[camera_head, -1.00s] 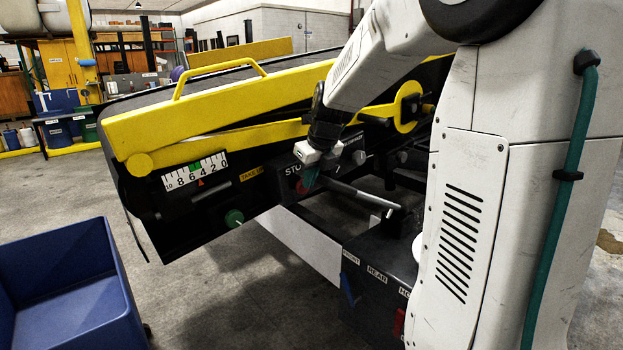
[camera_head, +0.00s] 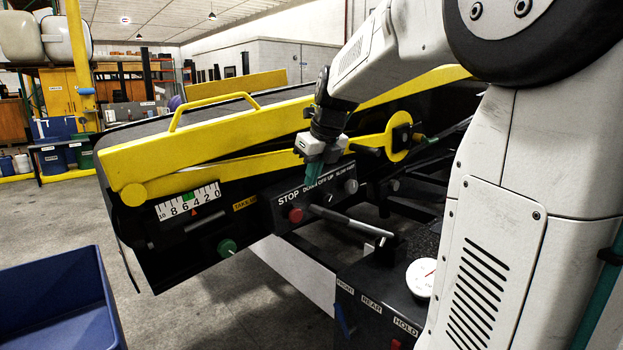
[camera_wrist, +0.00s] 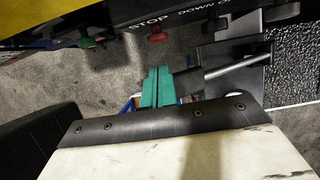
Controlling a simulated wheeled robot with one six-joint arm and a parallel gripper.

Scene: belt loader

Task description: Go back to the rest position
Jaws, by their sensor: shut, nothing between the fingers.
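My gripper (camera_head: 313,174) has teal fingers and hangs in front of the belt loader's black control panel (camera_head: 330,190). In the wrist view, the teal fingers (camera_wrist: 157,87) are together with nothing between them. They point towards the panel's lower edge, close to a grey lever (camera_wrist: 222,66). The lever also shows in the head view (camera_head: 350,221), below and to the right of the fingers. The red STOP knob (camera_head: 296,215) is just left of and below the fingers. I cannot tell from the head view how far the fingers stand from the panel.
A yellow rail (camera_head: 210,135) with a handle runs along the loader. A green knob (camera_head: 227,247) and a numbered scale (camera_head: 188,202) are at its left. A lower black box with a white gauge (camera_head: 420,278) stands front right. A blue bin (camera_head: 60,300) stands at the lower left.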

